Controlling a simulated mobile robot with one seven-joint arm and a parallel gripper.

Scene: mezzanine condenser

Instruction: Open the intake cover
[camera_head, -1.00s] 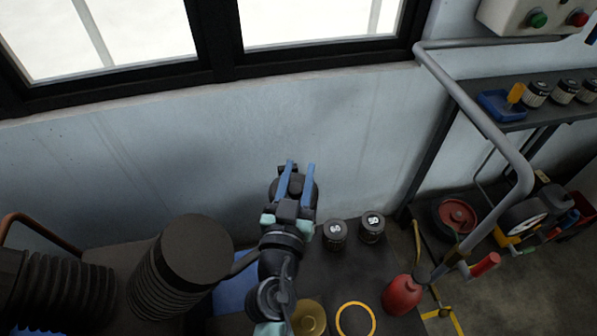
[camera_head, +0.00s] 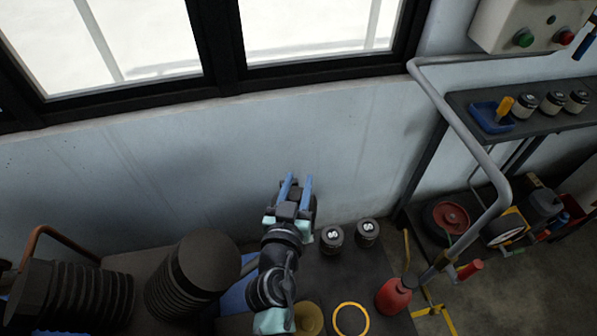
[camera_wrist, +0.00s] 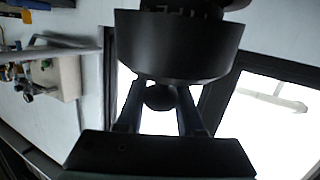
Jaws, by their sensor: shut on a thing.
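My gripper (camera_head: 297,181) is low in front of the pale wall, its two blue fingers pointing toward the wall. In the wrist view, my gripper (camera_wrist: 159,90) has its fingers on either side of a small dark round knob (camera_wrist: 160,98) and is shut on it. Just beyond the knob is a wide dark cylindrical body (camera_wrist: 178,45), which I take to be the intake cover. In the head view, the fingers and wrist mostly hide this dark round part. I cannot tell whether the cover is open or closed.
Two dark jars (camera_head: 332,238) and a red bottle (camera_head: 394,296) stand right of my arm. A grey rail (camera_head: 470,130) and shelf (camera_head: 540,118) are farther right.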

